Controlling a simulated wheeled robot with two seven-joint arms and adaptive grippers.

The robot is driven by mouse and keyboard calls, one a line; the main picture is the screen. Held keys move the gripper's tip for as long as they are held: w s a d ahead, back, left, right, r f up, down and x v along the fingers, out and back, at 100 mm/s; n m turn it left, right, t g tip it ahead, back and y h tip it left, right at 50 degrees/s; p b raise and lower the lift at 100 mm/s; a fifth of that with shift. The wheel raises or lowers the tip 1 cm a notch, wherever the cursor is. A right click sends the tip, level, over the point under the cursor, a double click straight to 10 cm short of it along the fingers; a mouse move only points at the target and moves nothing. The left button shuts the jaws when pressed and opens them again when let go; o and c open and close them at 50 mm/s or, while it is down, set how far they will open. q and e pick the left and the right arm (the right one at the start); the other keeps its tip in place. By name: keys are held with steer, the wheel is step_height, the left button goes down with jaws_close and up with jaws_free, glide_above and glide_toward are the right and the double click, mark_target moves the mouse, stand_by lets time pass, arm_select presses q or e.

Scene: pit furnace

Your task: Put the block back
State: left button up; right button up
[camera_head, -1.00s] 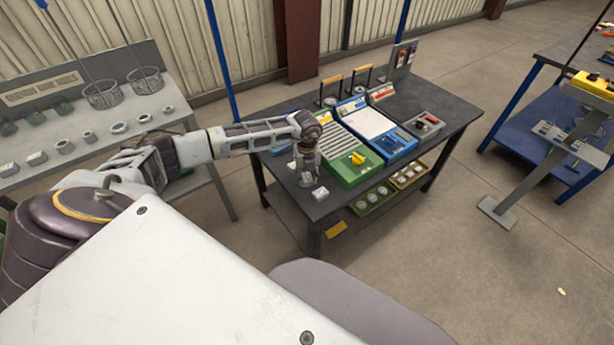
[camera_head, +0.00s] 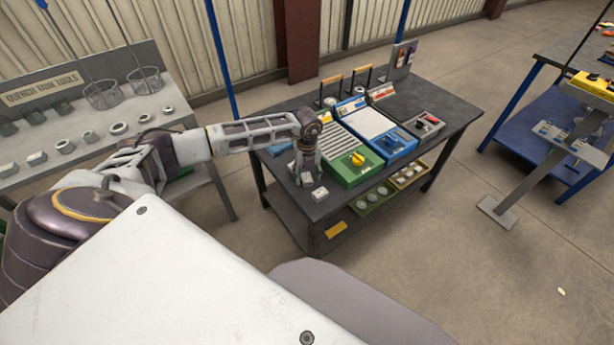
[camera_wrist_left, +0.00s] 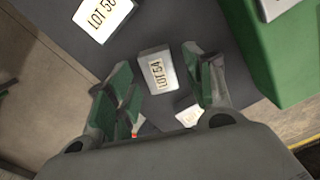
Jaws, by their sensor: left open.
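In the left wrist view, a grey block labelled "LOT 54" (camera_wrist_left: 158,72) lies on the dark table top (camera_wrist_left: 110,62), between and just beyond the fingertips of my open left gripper (camera_wrist_left: 158,85). A second labelled block, partly readable as "LOT 5" (camera_wrist_left: 102,17), lies at the upper left. Part of another pale block (camera_wrist_left: 188,112) shows near the right finger. In the head view my left gripper (camera_head: 306,178) points down over the near left corner of the table, with a small pale block (camera_head: 320,193) just in front of it. My right gripper is not in view.
A green tray unit (camera_head: 350,165) stands right of the gripper, with a blue unit (camera_head: 385,135) and a grey box (camera_head: 425,126) beyond. A lower shelf holds trays with round pieces (camera_head: 375,200). A grey bench with baskets (camera_head: 145,80) stands at the left.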

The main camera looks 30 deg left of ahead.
mark_target(307, 178)
arm_select(q)
step_height(307, 178, up, 11)
stand_by(0.5)
steer(key=shift+s+f, duration=0.15)
stand_by(0.7)
